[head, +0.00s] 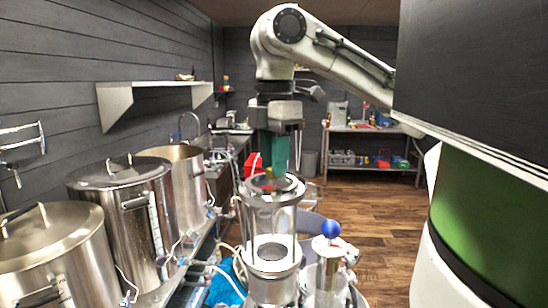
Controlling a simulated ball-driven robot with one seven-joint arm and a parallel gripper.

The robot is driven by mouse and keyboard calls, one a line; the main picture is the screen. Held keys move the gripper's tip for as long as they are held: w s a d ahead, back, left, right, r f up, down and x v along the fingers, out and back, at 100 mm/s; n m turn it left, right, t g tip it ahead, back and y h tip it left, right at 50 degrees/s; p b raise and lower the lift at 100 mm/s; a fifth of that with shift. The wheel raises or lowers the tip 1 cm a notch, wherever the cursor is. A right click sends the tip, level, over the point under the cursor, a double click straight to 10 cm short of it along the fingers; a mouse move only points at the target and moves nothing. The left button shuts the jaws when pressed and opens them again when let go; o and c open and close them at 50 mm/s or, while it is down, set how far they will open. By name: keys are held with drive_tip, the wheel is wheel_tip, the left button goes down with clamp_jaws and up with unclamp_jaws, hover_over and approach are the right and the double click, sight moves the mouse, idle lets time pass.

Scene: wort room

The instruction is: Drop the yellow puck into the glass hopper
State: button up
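The glass hopper (271,220) stands upright in the lower middle of the head view, a clear cylinder with a metal top ring and a metal base. My gripper (280,150) hangs down from the arm above the hopper, pointing at its top ring in the picture. How high it is above the ring is hard to tell. A teal shape shows at the gripper's lower end; I cannot tell whether it is part of the fingers or something behind them.
Several steel kettles (118,195) line the left on a bench with hoses and valves. A blue ball (331,229) tops a fitting right of the hopper. A wall shelf (155,92) is at left, a rack (372,148) at the back. Wooden floor (375,215) is open at right.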

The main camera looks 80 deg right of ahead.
drive_tip(key=o, duration=0.4)
drive_tip(key=shift+o, duration=0.2)
wheel_tip(320, 180, up, 11)
idle(0.4)
drive_tip(key=shift+f, duration=0.15)
idle(0.5)
